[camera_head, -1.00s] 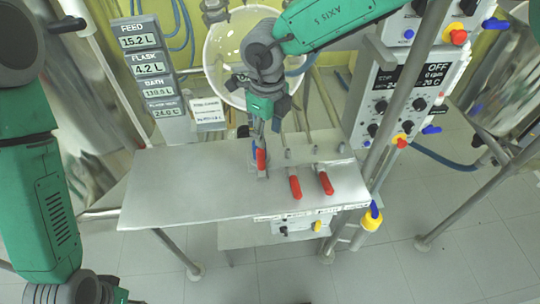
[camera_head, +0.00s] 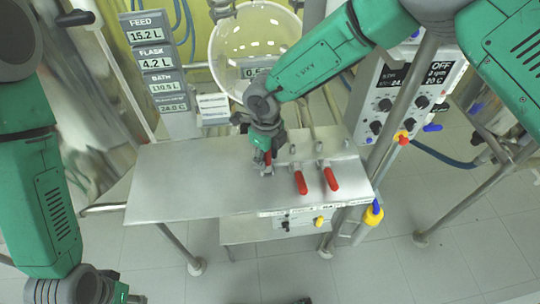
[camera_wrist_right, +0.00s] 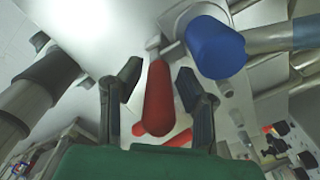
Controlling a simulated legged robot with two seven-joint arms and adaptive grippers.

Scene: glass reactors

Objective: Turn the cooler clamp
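Several clamps with red handles are mounted on the metal table. One red handle (camera_head: 267,158) is at my right gripper (camera_head: 265,163), partly covered by it. In the right wrist view this red handle (camera_wrist_right: 158,98) lies between the two dark fingers of my right gripper (camera_wrist_right: 157,85), with gaps on both sides. The gripper is open around it. Two more red handles, a middle one (camera_head: 300,182) and a right one (camera_head: 330,178), stand to the right. The clamp labels are too small to read. My left gripper (camera_head: 130,298) is barely visible at the bottom edge; its fingers are unclear.
A blue cap (camera_wrist_right: 215,47) is close beside the right gripper in the wrist view. The metal table (camera_head: 185,185) is bare to the left. Behind are a glass vessel (camera_head: 235,50) and a display column (camera_head: 155,62). A control box (camera_head: 400,100) and steel poles stand right.

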